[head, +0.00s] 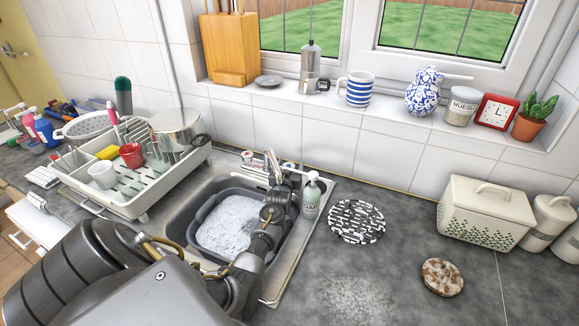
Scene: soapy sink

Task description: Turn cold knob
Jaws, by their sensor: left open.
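The sink tap (271,162) stands at the back of the metal sink, with its spout pointing forward. One knob (247,156) shows to the left of the spout. My left gripper (284,179) is at the tap's right side, close to the right knob. It is open, and I cannot tell whether it touches the knob. My left arm reaches over the sink from the lower left. My right gripper is out of view.
A soap bottle (311,195) stands just right of my left gripper. A grey tub (217,225) with suds sits in the sink. A dish rack (150,195) stands left, a patterned plate (356,221) right. The counter at front right is mostly clear.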

